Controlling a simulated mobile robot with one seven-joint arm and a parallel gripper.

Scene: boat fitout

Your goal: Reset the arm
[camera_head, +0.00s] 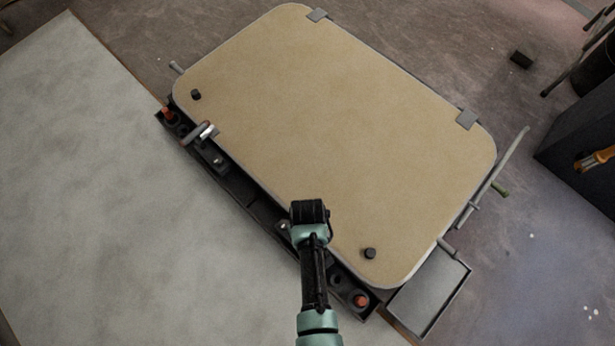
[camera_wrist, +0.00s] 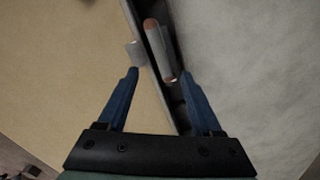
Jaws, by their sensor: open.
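My arm reaches up from the bottom of the head view, and its black end (camera_head: 309,212) is over the near edge of a tan panel (camera_head: 330,120). The fingers cannot be made out there. In the wrist view my gripper (camera_wrist: 160,76) is open, with two blue fingers apart and nothing held. The same handle appears to be the one at the panel's left edge in the head view (camera_head: 194,134), beside a pale metal tab (camera_head: 207,130).
A dark rail (camera_head: 245,186) with orange-red knobs (camera_head: 361,300) runs along the panel's near edge. A pale grey surface (camera_head: 90,190) lies left of it. A grey tray (camera_head: 430,290) sits at lower right. A dark cabinet (camera_head: 580,150) stands at far right.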

